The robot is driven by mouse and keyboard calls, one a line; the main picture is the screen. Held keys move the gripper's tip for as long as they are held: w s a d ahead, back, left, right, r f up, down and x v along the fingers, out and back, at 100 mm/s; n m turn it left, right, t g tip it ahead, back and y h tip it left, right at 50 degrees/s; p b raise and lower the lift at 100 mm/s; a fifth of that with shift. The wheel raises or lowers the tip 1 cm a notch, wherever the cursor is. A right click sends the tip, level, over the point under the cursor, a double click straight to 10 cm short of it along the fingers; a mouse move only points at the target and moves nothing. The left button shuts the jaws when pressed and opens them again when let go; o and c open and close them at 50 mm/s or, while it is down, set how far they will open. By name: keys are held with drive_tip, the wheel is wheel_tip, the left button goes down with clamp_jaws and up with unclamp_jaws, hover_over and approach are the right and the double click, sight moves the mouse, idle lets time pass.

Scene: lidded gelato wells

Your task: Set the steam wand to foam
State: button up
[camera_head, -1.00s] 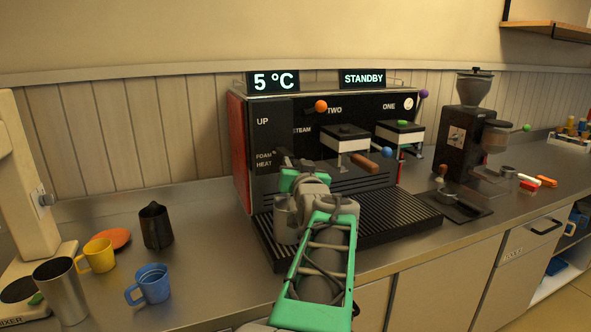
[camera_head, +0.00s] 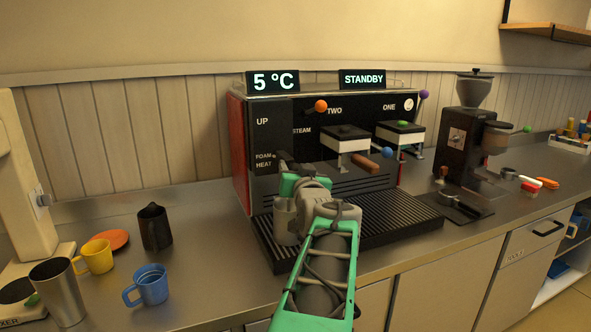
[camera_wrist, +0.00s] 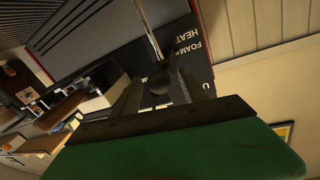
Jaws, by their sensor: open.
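The espresso machine (camera_head: 340,188) stands at the back of the counter. Its left front panel carries the words UP, FOAM and HEAT, one above the other. In the wrist view, the FOAM and HEAT lettering (camera_wrist: 189,45) shows rotated. A thin metal rod, seemingly the steam wand (camera_wrist: 147,25), runs down to a dark rounded piece (camera_wrist: 160,80) in front of that panel. My gripper (camera_head: 284,160) is open at the panel's lower right, just right of the FOAM and HEAT words. Whether its fingers touch the wand cannot be told; my gripper and wrist hide that part in the head view.
The drip tray (camera_head: 390,222) lies below my wrist. Left on the counter are a black pitcher (camera_head: 155,226), a yellow mug (camera_head: 97,257), a blue mug (camera_head: 152,286) and a metal cup (camera_head: 60,292). A grinder (camera_head: 466,140) stands right. The displays read 5 °C and STANDBY.

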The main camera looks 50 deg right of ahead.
drive_tip(key=b+v, duration=0.1)
drive_tip(key=v, duration=0.6)
drive_tip(key=shift+s+a, duration=0.1)
